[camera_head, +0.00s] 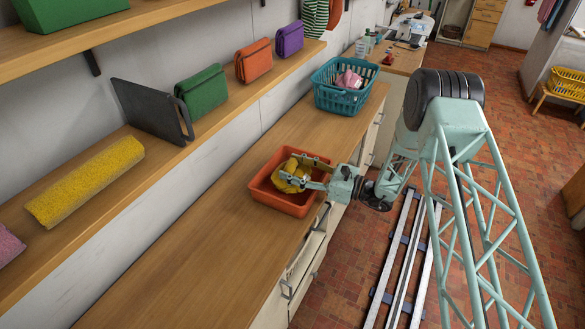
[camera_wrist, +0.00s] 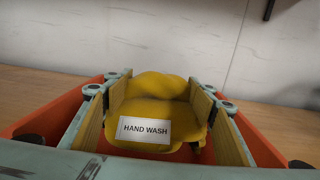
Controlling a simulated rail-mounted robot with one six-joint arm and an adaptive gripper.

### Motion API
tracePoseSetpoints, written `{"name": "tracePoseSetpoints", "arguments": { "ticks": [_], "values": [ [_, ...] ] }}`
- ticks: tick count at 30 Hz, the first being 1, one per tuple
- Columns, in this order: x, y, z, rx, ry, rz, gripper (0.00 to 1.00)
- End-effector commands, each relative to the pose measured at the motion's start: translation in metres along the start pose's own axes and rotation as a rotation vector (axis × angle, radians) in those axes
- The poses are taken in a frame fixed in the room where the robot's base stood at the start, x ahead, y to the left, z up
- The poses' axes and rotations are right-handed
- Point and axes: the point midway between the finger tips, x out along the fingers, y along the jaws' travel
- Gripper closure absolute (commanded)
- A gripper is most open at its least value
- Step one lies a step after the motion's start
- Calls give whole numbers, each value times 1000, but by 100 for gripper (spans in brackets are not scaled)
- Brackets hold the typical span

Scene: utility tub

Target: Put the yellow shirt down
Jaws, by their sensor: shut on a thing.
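The yellow shirt (camera_head: 291,173) is a bunched yellow bundle over the orange-red tub on the wooden counter. In the wrist view the shirt (camera_wrist: 160,88) sits between the two finger pads and bears a white "HAND WASH" label (camera_wrist: 145,129). My gripper (camera_head: 296,171) is shut on the shirt from both sides; it fills the wrist view too (camera_wrist: 162,110). The tub (camera_head: 284,204) shows its rim around the shirt and fingers. I cannot tell whether the shirt's underside touches the tub floor.
A teal basket (camera_head: 344,101) with pink and white cloth stands farther back on the counter (camera_head: 190,255). The counter in front of the tub is clear.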

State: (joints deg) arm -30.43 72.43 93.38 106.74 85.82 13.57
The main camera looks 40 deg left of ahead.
Motion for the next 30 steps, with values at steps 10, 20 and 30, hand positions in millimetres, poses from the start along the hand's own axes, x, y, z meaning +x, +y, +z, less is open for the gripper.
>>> {"name": "tracePoseSetpoints", "arguments": {
  "ticks": [10, 20, 30],
  "values": [
    [0, 0, -5, 0, 0, 0, 62],
    [0, 0, -11, 0, -1, 0, 62],
    [0, 0, -12, 0, 0, 0, 37]
  ]
}}
